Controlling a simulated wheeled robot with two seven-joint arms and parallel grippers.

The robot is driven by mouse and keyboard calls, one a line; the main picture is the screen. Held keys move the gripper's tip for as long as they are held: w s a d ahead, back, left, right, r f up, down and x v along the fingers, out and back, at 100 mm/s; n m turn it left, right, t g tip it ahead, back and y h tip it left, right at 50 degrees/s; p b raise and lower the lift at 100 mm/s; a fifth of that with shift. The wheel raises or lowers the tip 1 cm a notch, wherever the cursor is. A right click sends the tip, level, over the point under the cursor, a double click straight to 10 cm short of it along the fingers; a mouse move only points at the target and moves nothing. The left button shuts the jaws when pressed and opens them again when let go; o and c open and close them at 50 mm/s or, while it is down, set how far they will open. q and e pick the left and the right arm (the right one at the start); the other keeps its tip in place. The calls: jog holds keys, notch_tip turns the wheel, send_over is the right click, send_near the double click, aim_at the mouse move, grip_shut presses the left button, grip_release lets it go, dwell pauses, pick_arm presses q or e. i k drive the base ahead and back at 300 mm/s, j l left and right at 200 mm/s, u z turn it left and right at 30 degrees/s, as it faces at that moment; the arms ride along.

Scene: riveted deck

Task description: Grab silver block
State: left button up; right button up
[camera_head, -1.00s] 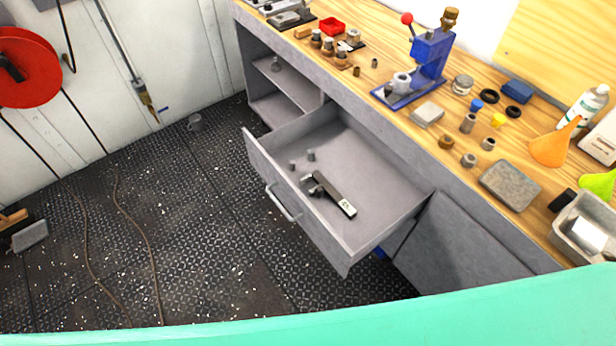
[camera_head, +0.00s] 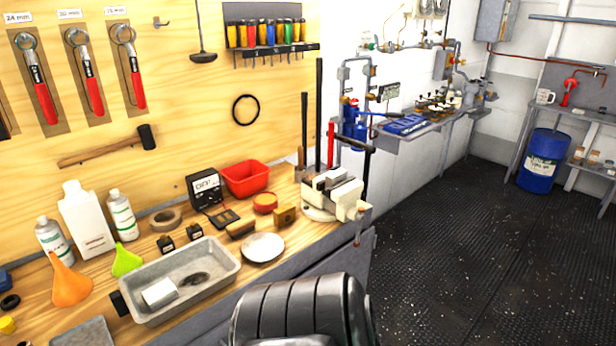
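A pale silver block (camera_head: 160,292) lies tilted inside the grey tray (camera_head: 229,268) on the wooden bench, at the tray's left end. A bench vise (camera_head: 347,197) at the bench's right end has pale, blocky parts. I cannot tell whether a separate block sits in its jaws. A dark ribbed part of my own arm fills the bottom centre and hides some of the bench front. Neither of my grippers is in view.
A white plate (camera_head: 262,247), a red bin (camera_head: 246,178), a meter (camera_head: 206,189), bottles (camera_head: 123,215) and an orange funnel (camera_head: 70,283) crowd the bench. A blue drum (camera_head: 542,161) stands far right. The dark floor (camera_head: 450,250) at right is clear.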

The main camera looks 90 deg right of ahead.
aim_at(332, 178)
jog(key=z, duration=2.95)
jog(key=i+l, duration=0.3)
jog(key=l, duration=0.1)
